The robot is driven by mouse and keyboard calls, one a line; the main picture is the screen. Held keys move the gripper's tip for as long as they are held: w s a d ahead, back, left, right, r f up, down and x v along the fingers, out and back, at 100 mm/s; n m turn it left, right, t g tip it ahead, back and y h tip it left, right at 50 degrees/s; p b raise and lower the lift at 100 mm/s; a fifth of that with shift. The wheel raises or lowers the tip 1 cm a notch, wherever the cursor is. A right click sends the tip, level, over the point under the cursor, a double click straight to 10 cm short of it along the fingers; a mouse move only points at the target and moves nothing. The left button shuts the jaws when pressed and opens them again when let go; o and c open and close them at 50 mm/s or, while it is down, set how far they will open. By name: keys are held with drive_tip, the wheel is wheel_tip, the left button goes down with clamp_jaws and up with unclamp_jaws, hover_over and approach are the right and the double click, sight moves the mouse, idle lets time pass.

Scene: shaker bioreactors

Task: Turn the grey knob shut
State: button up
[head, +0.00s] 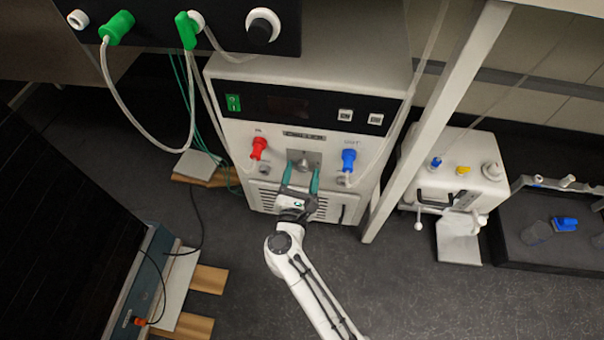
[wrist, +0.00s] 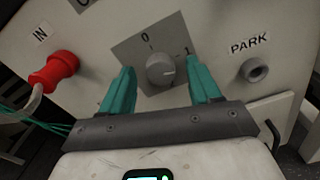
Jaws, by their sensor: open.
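The grey knob (wrist: 160,70) sits on a grey square plate (wrist: 140,47) marked 0 and 1 on the front of the white chiller unit. In the wrist view its pointer line appears turned toward the 1 side. In the head view the knob (head: 303,163) shows between my fingers. My gripper (wrist: 162,85) is open, with one teal finger on each side of the knob and a gap on both sides. My gripper (head: 300,178) also shows in the head view, at the unit's front.
A red IN connector (wrist: 52,72) with a tube is left of the knob, and an empty PARK port (wrist: 254,70) is right. The head view shows a blue connector (head: 348,160) on the unit's right. A white post (head: 433,125) stands to the right of the unit.

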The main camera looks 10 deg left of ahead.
drive_tip(key=shift+w, duration=0.35)
drive_tip(key=shift+c, duration=0.3)
drive_tip(key=c, duration=1)
